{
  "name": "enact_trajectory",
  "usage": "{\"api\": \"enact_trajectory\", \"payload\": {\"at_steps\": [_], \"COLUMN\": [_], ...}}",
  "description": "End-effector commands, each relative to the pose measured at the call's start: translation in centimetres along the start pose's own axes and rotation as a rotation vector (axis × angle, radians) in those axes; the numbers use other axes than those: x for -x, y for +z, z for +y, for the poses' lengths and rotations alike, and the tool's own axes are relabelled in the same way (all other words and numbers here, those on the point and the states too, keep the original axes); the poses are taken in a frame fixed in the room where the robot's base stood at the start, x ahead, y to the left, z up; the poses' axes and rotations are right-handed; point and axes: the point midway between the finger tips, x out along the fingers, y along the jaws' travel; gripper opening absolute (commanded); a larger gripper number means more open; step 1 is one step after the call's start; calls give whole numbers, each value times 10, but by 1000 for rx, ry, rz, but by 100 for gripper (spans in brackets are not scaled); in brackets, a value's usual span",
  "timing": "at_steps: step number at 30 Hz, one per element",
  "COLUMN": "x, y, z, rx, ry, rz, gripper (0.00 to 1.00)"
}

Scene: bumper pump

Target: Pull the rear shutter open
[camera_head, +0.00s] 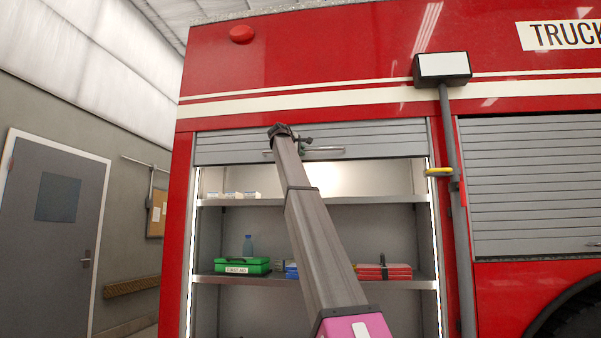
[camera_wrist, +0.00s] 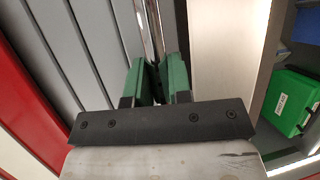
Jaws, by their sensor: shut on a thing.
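The rear shutter (camera_head: 228,148) is a grey slatted roller door on the red truck. It is raised high, with only a short band of slats showing above the open compartment. Its bar handle (camera_head: 330,149) runs along its lower edge. My gripper (camera_head: 300,145) is up at this bar. In the wrist view the green fingers of my gripper (camera_wrist: 160,82) are closed around the shiny bar (camera_wrist: 153,30), with the grey shutter slats (camera_wrist: 95,50) to the left. My arm covers part of the shutter and the compartment in the head view.
A grey pole with a lamp (camera_head: 442,68) stands right of the opening. Another shutter (camera_head: 530,190) at right is down. A grey door (camera_head: 55,230) is at left.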

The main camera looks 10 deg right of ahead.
Motion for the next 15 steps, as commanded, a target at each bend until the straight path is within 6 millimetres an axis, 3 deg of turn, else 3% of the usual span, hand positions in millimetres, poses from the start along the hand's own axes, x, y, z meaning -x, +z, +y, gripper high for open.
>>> {"api": "enact_trajectory", "payload": {"at_steps": [1, 6, 15], "x": [1, 7, 12], "y": [-1, 1, 4], "z": [20, 51, 73], "rx": [-1, 0, 0], "ry": [5, 4, 3], "rz": [1, 2, 2], "gripper": [0, 0, 0]}}
